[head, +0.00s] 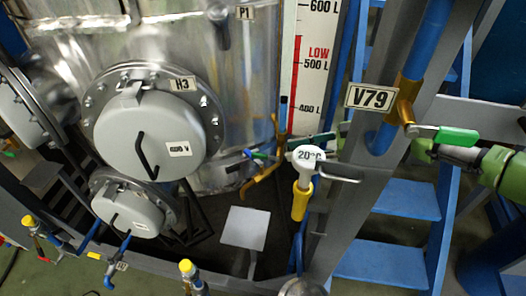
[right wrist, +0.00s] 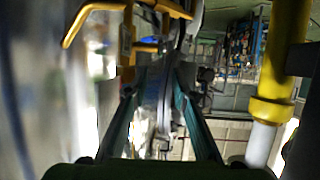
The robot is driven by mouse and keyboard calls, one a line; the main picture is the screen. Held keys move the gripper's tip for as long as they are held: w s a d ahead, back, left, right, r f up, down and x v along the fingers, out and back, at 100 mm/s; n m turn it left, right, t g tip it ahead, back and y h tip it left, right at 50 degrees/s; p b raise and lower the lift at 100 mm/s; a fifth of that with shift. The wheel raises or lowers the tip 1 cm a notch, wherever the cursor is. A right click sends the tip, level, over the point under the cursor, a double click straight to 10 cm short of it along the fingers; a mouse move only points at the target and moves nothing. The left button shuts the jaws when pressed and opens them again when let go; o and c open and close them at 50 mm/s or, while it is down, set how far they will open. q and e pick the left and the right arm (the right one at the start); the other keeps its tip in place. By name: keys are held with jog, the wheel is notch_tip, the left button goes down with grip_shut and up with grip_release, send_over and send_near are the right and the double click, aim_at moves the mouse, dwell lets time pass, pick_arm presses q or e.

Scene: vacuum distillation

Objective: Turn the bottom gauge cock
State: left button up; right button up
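The level gauge (head: 283,108) runs down beside the red and white litre scale in the head view, with yellow cock fittings (head: 262,181) at its lower end. In the right wrist view a yellow cock with bent levers (right wrist: 127,45) shows just beyond the fingertips. My right gripper (head: 308,142) reaches in from the right behind the grey post, its fingers close to the gauge's lower end and partly hidden by the white 20°C thermometer. In the right wrist view its two fingers (right wrist: 155,92) are apart, with nothing clearly held between them. My left gripper is not in view.
The thermometer (head: 305,158) on a yellow fitting and the grey post (head: 352,160) stand in front of my right arm. The V79 valve's green handle (head: 456,136) is near it. The steel vessel (head: 180,40) lies left; a yellow pipe (right wrist: 276,75) stands right of the fingers.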

aim_at(261, 154)
jog(key=p+x, duration=0.1)
jog(key=x, duration=0.9)
jog(key=shift+d, duration=0.1)
grip_shut()
